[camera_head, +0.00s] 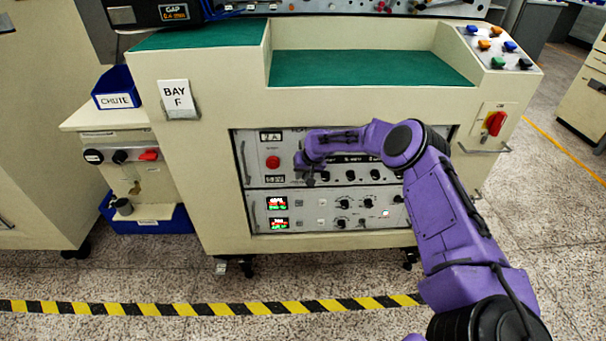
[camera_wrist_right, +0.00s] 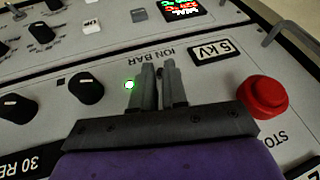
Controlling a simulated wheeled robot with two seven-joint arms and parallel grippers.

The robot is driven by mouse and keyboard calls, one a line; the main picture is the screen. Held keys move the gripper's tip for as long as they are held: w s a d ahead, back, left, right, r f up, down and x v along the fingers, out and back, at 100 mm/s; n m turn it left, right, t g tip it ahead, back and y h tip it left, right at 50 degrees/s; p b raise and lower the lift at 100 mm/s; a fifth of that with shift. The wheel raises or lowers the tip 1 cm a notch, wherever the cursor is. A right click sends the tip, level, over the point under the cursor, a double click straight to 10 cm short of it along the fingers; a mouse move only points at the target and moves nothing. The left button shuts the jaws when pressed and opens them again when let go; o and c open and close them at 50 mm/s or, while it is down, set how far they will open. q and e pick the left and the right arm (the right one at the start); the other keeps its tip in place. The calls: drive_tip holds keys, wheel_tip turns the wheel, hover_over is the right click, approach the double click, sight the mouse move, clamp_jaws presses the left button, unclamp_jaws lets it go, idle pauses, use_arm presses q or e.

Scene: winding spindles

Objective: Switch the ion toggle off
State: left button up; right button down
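The ion toggle itself is hidden. The "ION BAR" label (camera_wrist_right: 178,52) shows just beyond my fingertips in the right wrist view, upside down, and a lit green lamp (camera_wrist_right: 129,85) is beside the left finger. My right gripper (camera_wrist_right: 159,72) is over the panel at this label, its two fingers almost together with only a thin gap. A small dark spot shows between the tips; I cannot tell whether it is part of the toggle. In the head view my right gripper (camera_head: 310,174) is in front of the upper panel (camera_head: 255,150). My left gripper is out of view.
A red stop button (camera_wrist_right: 263,97) is right of the fingers, below a "5 KV" plate (camera_wrist_right: 215,49). Two black knobs (camera_wrist_right: 86,88) are to the left. The lower panel (camera_head: 330,222) has lit displays.

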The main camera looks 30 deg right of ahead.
drive_tip(key=shift+s+a+f+n+t+h+b, duration=0.1)
drive_tip(key=shift+s+f+n+t+h+b, duration=0.45)
drive_tip(key=shift+t, duration=0.9)
drive_tip(key=shift+w+a+f+t+h+b, duration=0.2)
drive_tip(key=shift+f+t+h, duration=0.45)
drive_tip(key=shift+t+h, duration=0.55)
drive_tip(key=shift+s+f+n+t+h+b, duration=0.25)
drive_tip(key=shift+f+t+h+b, duration=0.3)
drive_tip(key=shift+t, duration=1.1)
drive_tip(key=c, duration=1.2)
unclamp_jaws()
